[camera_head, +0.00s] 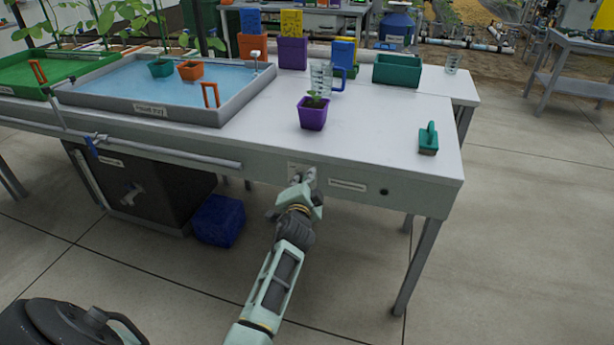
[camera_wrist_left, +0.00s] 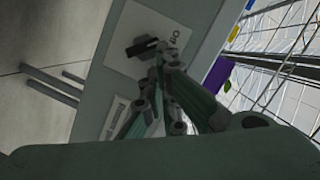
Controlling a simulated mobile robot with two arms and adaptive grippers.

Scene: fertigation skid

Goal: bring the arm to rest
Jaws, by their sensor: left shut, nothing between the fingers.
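My left gripper (camera_head: 304,179) is in front of the table's front panel (camera_head: 265,163), at a small white plate (camera_head: 292,167). In the left wrist view the fingers of my left gripper (camera_wrist_left: 163,62) are shut with nothing held between them. The white plate (camera_wrist_left: 130,50) carries a dark switch-like lever (camera_wrist_left: 142,46), close beside the fingertips. I cannot tell whether the fingertips touch it. My right gripper is in neither view.
On the table (camera_head: 380,140) stand a purple pot (camera_head: 313,118) with a seedling, a clear measuring jug (camera_head: 321,77), a green brush (camera_head: 428,139) and a blue water tray (camera_head: 140,112). A blue crate (camera_head: 218,220) sits on the floor. The floor at right is clear.

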